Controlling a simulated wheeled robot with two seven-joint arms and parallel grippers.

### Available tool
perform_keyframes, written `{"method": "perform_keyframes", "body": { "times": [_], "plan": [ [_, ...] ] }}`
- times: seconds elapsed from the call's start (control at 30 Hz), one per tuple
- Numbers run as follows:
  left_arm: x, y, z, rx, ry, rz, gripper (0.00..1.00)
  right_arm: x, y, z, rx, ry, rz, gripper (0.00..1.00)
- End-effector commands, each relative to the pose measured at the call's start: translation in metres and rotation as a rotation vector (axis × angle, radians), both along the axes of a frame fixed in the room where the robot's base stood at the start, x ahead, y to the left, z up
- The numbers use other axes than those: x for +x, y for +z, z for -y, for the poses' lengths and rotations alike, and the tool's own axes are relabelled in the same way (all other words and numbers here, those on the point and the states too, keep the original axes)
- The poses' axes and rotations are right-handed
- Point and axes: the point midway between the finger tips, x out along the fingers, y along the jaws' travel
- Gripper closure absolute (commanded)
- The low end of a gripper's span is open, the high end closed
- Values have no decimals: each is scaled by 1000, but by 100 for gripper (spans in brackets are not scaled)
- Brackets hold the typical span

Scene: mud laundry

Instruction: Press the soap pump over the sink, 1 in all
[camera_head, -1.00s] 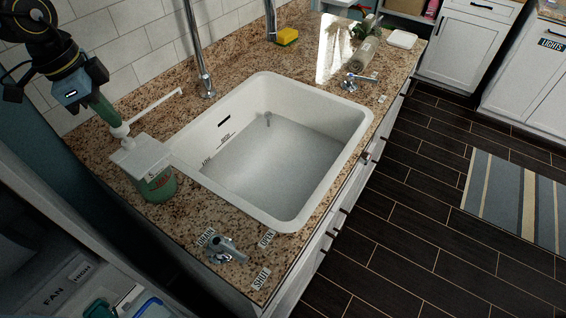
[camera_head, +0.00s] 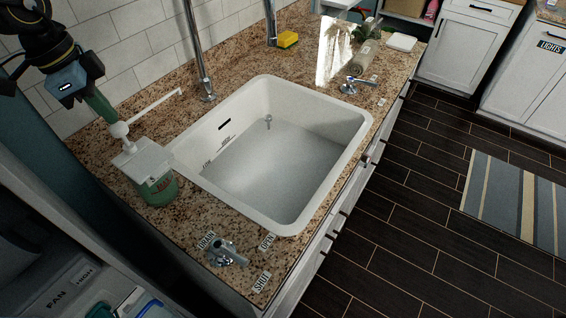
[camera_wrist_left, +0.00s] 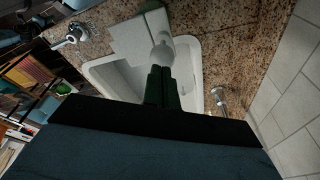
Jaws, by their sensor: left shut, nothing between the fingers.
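The soap pump (camera_head: 119,130) is a white round head with a long thin white spout, on a green bottle (camera_head: 160,190) with a broad white block at its top. The bottle stands on the counter by the left corner of the white sink (camera_head: 296,222), and the spout points toward the back wall. My left gripper (camera_head: 112,119) is shut and empty, its green fingertips right at the top of the pump head; I cannot tell whether they touch. The left wrist view shows the fingertips (camera_wrist_left: 162,70) against the pump head (camera_wrist_left: 163,50). My right gripper is out of view.
A tall faucet (camera_head: 207,85) rises behind the sink. A drain lever (camera_head: 228,255) with labels stands at the counter's front left corner. Another metal handle (camera_head: 348,86) is by the far right side. A yellow sponge (camera_head: 287,40) lies at the back.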

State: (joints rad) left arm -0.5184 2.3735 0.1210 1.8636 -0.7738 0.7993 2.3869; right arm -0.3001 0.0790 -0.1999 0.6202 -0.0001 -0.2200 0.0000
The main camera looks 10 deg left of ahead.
Motion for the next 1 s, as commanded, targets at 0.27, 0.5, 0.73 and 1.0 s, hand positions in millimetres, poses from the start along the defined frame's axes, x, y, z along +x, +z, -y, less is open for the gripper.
{"method": "perform_keyframes", "body": {
  "times": [0.27,0.5,0.73,1.0],
  "plan": [
    [1,0,0,0,0,2,100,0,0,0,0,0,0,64],
    [1,1,0,1,0,3,100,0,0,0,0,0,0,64],
    [1,22,0,2,0,6,100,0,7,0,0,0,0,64],
    [1,48,0,1,0,4,100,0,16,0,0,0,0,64]
  ]
}}
